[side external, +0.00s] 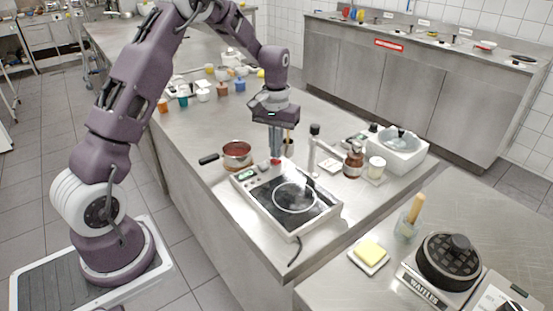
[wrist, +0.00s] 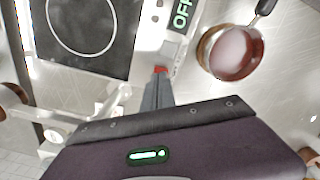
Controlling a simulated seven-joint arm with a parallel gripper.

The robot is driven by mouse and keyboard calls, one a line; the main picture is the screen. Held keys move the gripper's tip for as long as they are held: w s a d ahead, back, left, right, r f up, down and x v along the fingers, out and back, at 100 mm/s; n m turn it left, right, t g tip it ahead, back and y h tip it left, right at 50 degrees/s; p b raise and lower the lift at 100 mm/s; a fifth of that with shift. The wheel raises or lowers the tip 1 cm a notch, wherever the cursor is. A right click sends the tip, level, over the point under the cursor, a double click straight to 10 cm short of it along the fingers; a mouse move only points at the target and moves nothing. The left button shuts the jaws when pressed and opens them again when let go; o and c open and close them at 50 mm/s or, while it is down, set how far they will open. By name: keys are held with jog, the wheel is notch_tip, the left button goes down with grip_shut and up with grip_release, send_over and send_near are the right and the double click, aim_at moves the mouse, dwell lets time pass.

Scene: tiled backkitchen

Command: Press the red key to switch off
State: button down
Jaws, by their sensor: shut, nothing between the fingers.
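The hotplate (side external: 262,208) is a white-framed unit with a black top and a white ring, on the steel counter. Its red key (wrist: 160,69) shows in the wrist view just beyond my fingertips, partly covered by them. My gripper (side external: 275,154) is shut and empty, pointing down at the key. In the wrist view its fingertips (wrist: 158,78) meet the key's edge; I cannot tell whether they press it. The display (wrist: 181,15) reads OFF.
A copper-coloured pan (side external: 237,150) stands beside the hotplate's control end. A stand with a rod (side external: 312,150), a brown bottle (side external: 353,162) and a white box (side external: 398,152) stand on the other side. Small cups and jars stand farther back on the counter.

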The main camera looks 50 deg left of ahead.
notch_tip(320, 180, up, 6)
jog(key=shift+f, duration=0.1)
dwell(0.4)
jog(key=s+d+r+m+t, duration=0.3)
jog(key=s+d+r, duration=0.8)
jog(key=s+r, duration=0.3)
jog(key=s+d+f+m+t, duration=0.1)
jog(key=s+d, duration=0.1)
jog(key=s, duration=0.5)
jog(key=s+d+m+t, duration=0.1)
jog(key=s+d+m, duration=0.1)
jog(key=s, duration=0.5)
jog(key=shift+d+f+t, duration=0.25)
jog(key=shift+f+t, duration=0.05)
jog(key=shift+f, duration=0.1)
